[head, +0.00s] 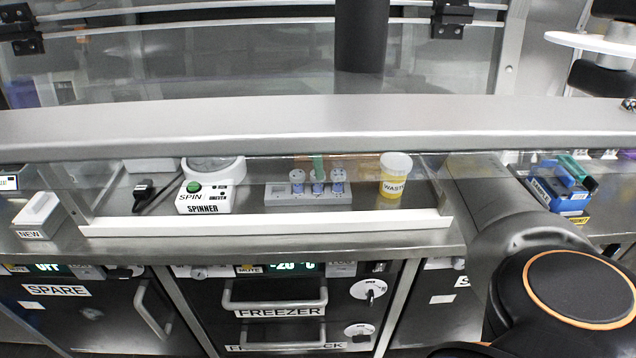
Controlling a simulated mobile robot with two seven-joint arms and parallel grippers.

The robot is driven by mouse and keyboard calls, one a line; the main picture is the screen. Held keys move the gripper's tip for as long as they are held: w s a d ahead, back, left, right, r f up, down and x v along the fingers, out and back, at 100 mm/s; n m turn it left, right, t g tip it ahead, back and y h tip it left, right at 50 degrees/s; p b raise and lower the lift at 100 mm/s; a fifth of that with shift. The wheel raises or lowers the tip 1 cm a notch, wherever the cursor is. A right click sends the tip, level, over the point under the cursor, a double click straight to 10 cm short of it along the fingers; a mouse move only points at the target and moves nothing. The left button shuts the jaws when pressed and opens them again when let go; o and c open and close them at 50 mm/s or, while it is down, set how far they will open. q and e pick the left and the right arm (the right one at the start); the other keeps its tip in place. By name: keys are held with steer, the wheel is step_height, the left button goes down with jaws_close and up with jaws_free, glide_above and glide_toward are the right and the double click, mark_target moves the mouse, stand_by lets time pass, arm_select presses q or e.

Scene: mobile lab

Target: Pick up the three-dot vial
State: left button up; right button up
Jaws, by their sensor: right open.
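A grey rack (285,195) behind the glass holds three small upright vials with pale caps and bluish bodies: a left vial (297,184), a middle vial (318,186) and a right vial (338,184). The cap dots are too small to count surely, so I cannot tell which is the three-dot vial. My right arm enters from the right and passes behind the steel beam. A green upright piece, apparently a fingertip of my right gripper (318,166), shows at the middle vial; the rest is hidden. It appears open, holding nothing visible. My left gripper is not in view.
The steel beam (250,122) and white front sill (265,226) bound the work space. The spinner (205,200) stands left of the rack, the yellow waste cup (396,180) right of it. A white NEW tray (38,214) is far left, a blue box (558,190) far right.

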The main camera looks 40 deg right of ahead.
steer(key=shift+d+f, duration=0.2)
steer(key=shift+f, duration=0.8)
steer(key=shift+d+f, duration=0.25)
steer(key=shift+f, duration=0.75)
steer(key=shift+d+f, duration=0.2)
steer(key=shift+f, duration=0.8)
steer(key=shift+w, duration=0.1)
jaws_close()
